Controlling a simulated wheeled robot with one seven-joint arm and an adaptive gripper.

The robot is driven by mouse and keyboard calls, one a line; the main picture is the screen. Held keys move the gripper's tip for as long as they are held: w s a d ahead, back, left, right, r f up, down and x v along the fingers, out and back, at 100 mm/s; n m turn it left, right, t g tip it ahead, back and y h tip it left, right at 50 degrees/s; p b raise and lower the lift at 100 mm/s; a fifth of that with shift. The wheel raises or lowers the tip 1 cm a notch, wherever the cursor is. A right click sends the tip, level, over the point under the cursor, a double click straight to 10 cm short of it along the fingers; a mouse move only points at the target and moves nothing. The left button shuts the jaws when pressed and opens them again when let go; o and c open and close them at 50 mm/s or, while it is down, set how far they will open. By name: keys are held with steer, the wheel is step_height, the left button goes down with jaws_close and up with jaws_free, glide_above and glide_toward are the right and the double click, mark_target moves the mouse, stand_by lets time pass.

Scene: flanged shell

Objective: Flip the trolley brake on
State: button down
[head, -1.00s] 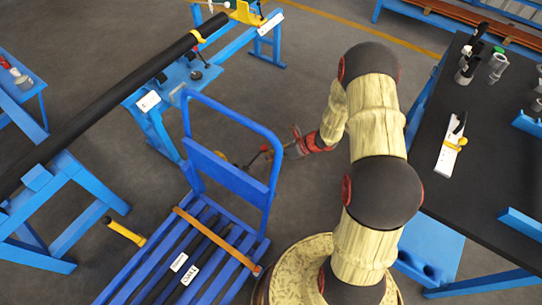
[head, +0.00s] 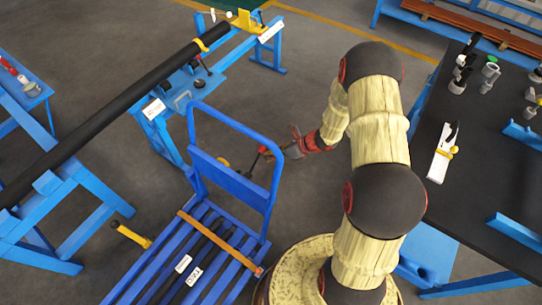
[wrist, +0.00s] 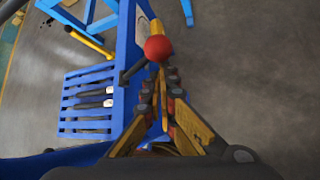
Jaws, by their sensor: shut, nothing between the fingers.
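The blue trolley (head: 228,178) stands left of my arm, its tall handle frame facing me in the head view. In the wrist view its slatted deck (wrist: 75,115) shows at left. A dark rod with a red ball knob (wrist: 157,48) sticks out beside the trolley's blue end, near a yellow part. My gripper (wrist: 160,80) has its fingertips together just below the red knob in the picture. I cannot tell whether they touch it.
A yellow bar with a black end (head: 132,235) stands left of the trolley. Dark bars lie on the deck under an orange strap (head: 217,240). A long black pipe (head: 120,112) rests on blue stands at left. A dark workbench (head: 475,180) is at right. Floor behind my gripper is clear.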

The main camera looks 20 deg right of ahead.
steer(key=shift+s+a+r+p, duration=0.15)
steer(key=shift+a+r+p, duration=0.1)
steer(key=shift+r, duration=0.25)
steer(key=shift+s+a+r+p, duration=0.1)
steer(key=shift+a+r+p, duration=0.15)
steer(key=shift+r, duration=0.25)
steer(key=shift+f, duration=0.1)
step_height(320, 180, down, 3)
steer(key=s+d+b, duration=0.1)
steer(key=d+b, duration=0.1)
steer(key=d, duration=0.1)
steer(key=s+r+p, duration=0.2)
steer(key=s+r, duration=0.4)
steer(key=s, duration=0.1)
steer(key=shift+s+d, duration=0.2)
steer(key=shift+r, duration=0.1)
steer(key=shift+d, duration=0.1)
